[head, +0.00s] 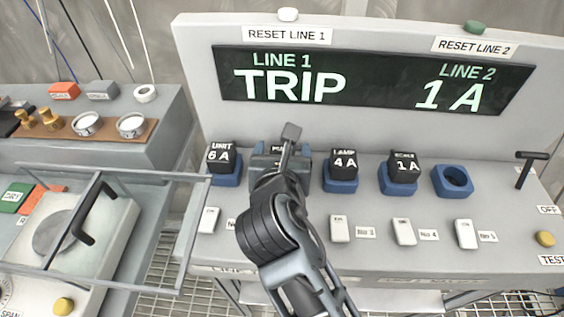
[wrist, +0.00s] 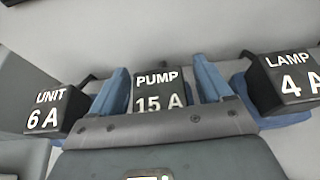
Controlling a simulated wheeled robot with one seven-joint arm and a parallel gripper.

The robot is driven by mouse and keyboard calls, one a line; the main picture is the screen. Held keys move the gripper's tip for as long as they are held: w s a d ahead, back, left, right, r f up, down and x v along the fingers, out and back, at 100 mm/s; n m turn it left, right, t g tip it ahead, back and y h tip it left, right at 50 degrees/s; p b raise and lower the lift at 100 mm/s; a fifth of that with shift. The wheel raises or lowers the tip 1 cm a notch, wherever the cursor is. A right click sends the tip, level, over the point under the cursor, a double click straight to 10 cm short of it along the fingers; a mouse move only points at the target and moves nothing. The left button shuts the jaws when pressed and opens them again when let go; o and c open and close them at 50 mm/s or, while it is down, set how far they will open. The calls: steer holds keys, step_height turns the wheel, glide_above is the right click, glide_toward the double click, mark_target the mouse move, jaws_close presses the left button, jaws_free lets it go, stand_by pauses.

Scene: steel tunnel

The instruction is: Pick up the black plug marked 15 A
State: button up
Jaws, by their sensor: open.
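The black plug marked PUMP 15 A (wrist: 157,92) stands upright in the wrist view, in the middle. In the head view the plug (head: 270,150) is mostly hidden behind my arm, second from the left in the row. My gripper (head: 281,156) is open over it. In the wrist view the blue fingers of my gripper (wrist: 160,80) stand on the left and right of the plug. Whether they touch it I cannot tell. The plug's socket is hidden.
The UNIT 6 A plug (wrist: 48,112) is close on the left and the LAMP 4 A plug (wrist: 287,82) on the right. The 1 A plug (head: 404,167) and an empty blue socket (head: 438,184) are farther right. The display (head: 370,84), reading TRIP for line 1, rises behind.

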steer(key=c, duration=1.1)
